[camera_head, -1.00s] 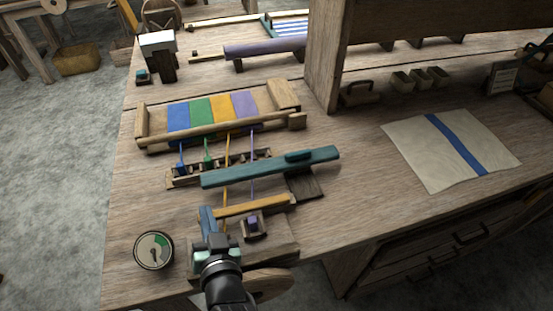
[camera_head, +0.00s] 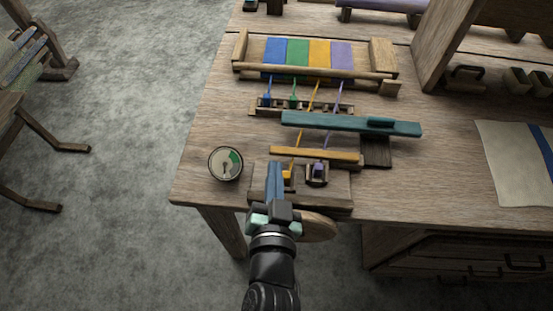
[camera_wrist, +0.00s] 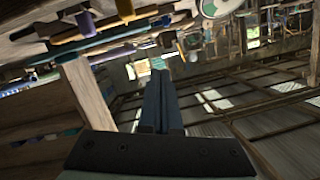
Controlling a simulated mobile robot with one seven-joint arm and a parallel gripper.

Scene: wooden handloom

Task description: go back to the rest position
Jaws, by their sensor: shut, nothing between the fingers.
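My gripper (camera_head: 274,168) is over the front edge of the wooden bench in the head view. Its two blue-grey fingers are together and hold nothing. The fingertips are near the left end of the ochre bar (camera_head: 325,155), in front of the small loom; I cannot tell how high above the bench they are. In the wrist view the closed fingers (camera_wrist: 159,75) point past the bench, with nothing between them. The loom's striped cloth (camera_head: 298,52) is blue, green, yellow and purple. A teal bar (camera_head: 340,122) lies across its threads.
A round dial (camera_head: 225,164) sits left of my gripper. A small block with a purple top (camera_head: 317,172) is close on the right. A cream cloth with a blue stripe (camera_head: 508,160) lies at right. Open grey floor (camera_head: 130,130) is on the left.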

